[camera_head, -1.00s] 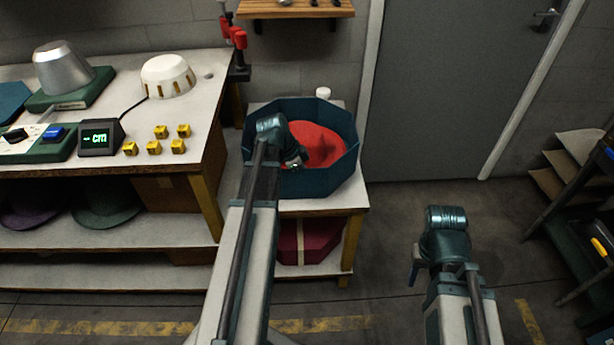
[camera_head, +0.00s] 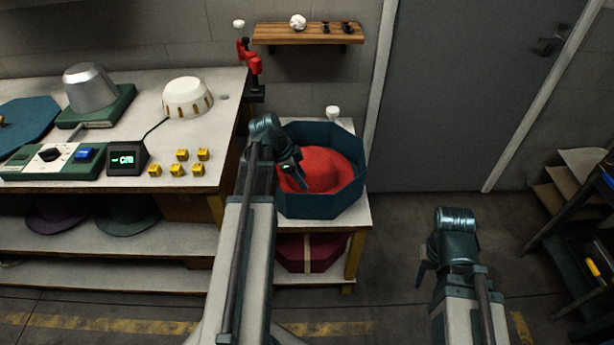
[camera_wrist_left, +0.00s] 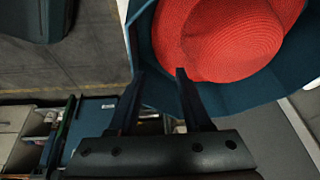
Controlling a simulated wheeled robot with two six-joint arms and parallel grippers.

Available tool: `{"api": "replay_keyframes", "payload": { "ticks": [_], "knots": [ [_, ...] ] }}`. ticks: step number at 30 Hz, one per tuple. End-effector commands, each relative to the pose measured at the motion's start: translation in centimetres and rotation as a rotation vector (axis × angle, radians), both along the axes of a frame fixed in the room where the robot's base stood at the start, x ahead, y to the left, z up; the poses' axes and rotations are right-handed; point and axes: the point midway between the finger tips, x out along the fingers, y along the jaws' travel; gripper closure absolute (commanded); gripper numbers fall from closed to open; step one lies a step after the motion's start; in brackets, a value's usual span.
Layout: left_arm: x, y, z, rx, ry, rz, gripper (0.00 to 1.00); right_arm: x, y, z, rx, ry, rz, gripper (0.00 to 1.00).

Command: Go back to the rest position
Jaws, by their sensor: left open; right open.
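My left gripper (camera_wrist_left: 158,82) is open, with its two fingers apart over the near edge of the blue octagonal box in the left wrist view. In the head view my left gripper (camera_head: 297,172) is above the left part of that box, close to the red hat. The red hat (camera_head: 335,170) lies inside the box (camera_head: 330,207); its brim and crown also show in the left wrist view (camera_wrist_left: 225,40), just beyond the fingertips. Nothing is between the fingers. My right gripper (camera_head: 422,268) hangs low at the right over the floor, small and partly hidden by its wrist.
The box stands on a side table (camera_head: 365,205) with a dark red box (camera_head: 310,252) on its lower shelf. The workbench (camera_head: 215,145) at the left holds a control box (camera_head: 55,158), a display (camera_head: 128,157) and yellow blocks (camera_head: 182,155).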

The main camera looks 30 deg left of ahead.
Motion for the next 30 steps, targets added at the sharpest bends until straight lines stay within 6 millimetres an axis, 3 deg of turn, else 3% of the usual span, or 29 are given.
{"api": "replay_keyframes", "payload": {
  "ticks": [1, 6, 23, 26, 30],
  "knots": [
    [-0.2, 0.2, 1.2, 0.0, 0.0, 0.001, 0.51, 0.0, 0.0, 1.2, 0.0, 0.0, 0.0, 0.5],
    [-0.6, 0.6, 2.3, 0.001, -0.001, 0.0, 0.51, 0.0, 0.0, 2.3, 0.0, 0.0, 0.0, 0.5],
    [-0.8, 0.5, 2.7, -0.001, 0.002, 0.0, 0.51, 0.0, 0.0, 2.7, 0.0, 0.0, 0.0, 0.5],
    [-0.8, -1.3, 3.0, -0.001, 0.031, 0.011, 0.51, 0.0, 0.0, 3.2, 0.0, 0.0, 0.0, 0.5],
    [-1.2, -7.2, 3.9, 0.008, 0.131, 0.064, 0.51, 0.0, 0.0, 4.6, 0.0, 0.0, -0.001, 0.5]
  ]
}}
